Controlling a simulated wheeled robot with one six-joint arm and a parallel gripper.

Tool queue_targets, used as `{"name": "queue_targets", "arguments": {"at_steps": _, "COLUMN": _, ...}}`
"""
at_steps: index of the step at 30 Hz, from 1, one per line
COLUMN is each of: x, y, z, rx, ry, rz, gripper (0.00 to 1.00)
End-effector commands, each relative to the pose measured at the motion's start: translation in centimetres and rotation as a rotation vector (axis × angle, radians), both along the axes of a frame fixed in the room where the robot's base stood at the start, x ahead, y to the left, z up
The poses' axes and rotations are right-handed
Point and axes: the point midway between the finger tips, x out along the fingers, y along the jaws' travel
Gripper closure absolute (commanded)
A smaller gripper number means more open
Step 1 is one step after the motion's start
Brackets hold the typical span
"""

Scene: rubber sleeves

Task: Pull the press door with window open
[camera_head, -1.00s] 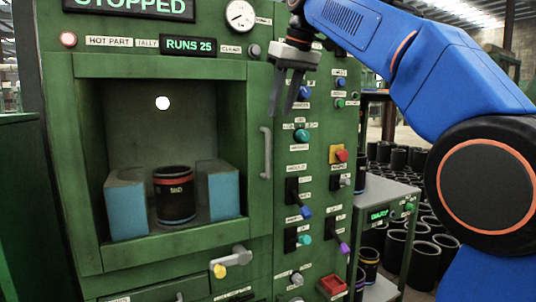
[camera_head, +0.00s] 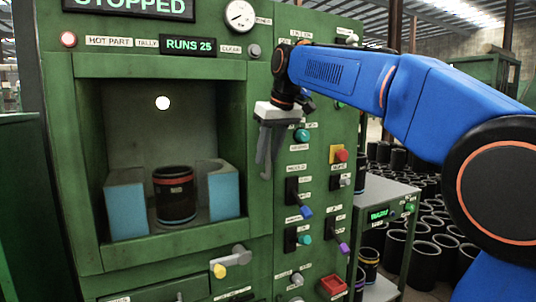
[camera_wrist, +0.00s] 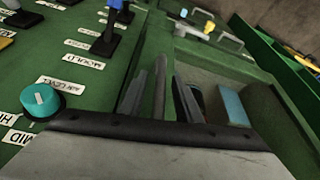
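The green press door (camera_head: 88,160) has a large window and looks closed. Through the window I see a black sleeve with a red band (camera_head: 176,197) between two blue blocks (camera_head: 126,208). The grey vertical door handle (camera_wrist: 160,88) is on the door's right edge. My gripper (camera_head: 265,165) is in front of the handle and partly hides it in the head view. In the wrist view, my gripper (camera_wrist: 157,98) is open, with one finger on each side of the handle. I cannot tell whether either finger touches it.
A panel of switches and knobs (camera_head: 303,210) stands close to the right of the handle. A teal knob (camera_wrist: 41,100) is near my gripper in the wrist view. A grey side table (camera_head: 388,190) and several black sleeves (camera_head: 440,240) are farther right.

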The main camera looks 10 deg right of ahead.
Motion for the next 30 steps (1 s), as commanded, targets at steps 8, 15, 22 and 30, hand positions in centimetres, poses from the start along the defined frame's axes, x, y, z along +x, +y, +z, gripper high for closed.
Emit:
{"name": "queue_targets", "arguments": {"at_steps": 8, "x": 0.1, "y": 0.0, "z": -0.2, "rx": 0.000, "ry": 0.000, "rz": 0.000, "gripper": 0.69}}
{"name": "queue_targets", "arguments": {"at_steps": 15, "x": 0.1, "y": 0.0, "z": -0.2, "rx": 0.000, "ry": 0.000, "rz": 0.000, "gripper": 1.00}}
{"name": "queue_targets", "arguments": {"at_steps": 22, "x": -0.2, "y": 0.0, "z": -0.2, "rx": 0.001, "ry": -0.001, "rz": -0.005, "gripper": 1.00}}
{"name": "queue_targets", "arguments": {"at_steps": 30, "x": -3.1, "y": -0.6, "z": 0.0, "rx": 0.001, "ry": -0.003, "rz": -0.059, "gripper": 1.00}}
